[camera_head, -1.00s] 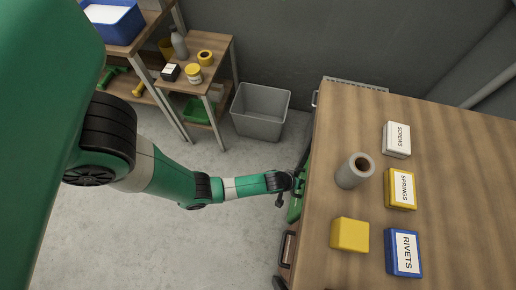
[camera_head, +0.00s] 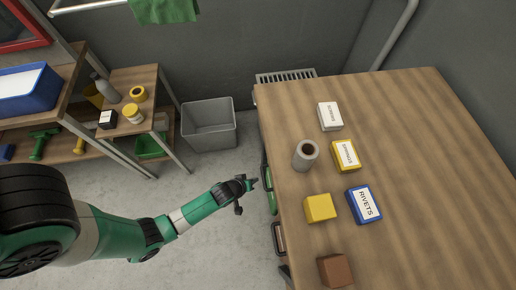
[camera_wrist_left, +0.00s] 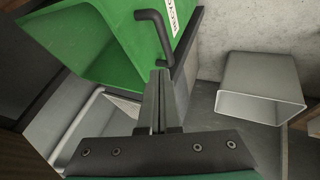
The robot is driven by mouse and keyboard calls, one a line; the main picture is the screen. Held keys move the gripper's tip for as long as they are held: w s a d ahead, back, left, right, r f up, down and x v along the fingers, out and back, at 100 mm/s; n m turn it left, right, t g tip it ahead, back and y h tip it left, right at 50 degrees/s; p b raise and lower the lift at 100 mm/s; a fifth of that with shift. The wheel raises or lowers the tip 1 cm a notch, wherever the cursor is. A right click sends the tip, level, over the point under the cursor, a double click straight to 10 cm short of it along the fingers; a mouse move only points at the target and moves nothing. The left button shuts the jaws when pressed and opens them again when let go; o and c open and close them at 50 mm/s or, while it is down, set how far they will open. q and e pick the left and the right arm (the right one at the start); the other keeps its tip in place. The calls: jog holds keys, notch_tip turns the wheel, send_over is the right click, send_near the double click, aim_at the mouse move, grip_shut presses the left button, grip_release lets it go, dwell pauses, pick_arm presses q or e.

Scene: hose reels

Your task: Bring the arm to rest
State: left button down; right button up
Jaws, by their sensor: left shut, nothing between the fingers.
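My left arm reaches in from the left in the head view, and its gripper (camera_head: 251,184) is beside the workbench's left side, close to a green bin or drawer (camera_head: 271,190). The jaws are shut and empty. In the left wrist view the shut fingers (camera_wrist_left: 161,78) point at the green bin's (camera_wrist_left: 92,45) labelled front, near its dark handle (camera_wrist_left: 156,32). I cannot tell from this view whether they touch the handle. My right gripper is not in view.
The wooden workbench (camera_head: 400,120) holds a grey roll (camera_head: 305,155), a yellow block (camera_head: 320,208), labelled boxes and a brown block (camera_head: 334,270). A grey waste bin (camera_head: 209,125) stands on the floor beside a shelf unit (camera_head: 145,80). Floor between is open.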

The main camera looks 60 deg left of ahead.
pick_arm(q)
jog(key=v, duration=0.3)
jog(key=shift+s+p, duration=0.1)
jog(key=shift+p, duration=0.3)
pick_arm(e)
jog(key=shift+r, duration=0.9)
pick_arm(q)
jog(key=shift+r, duration=0.1)
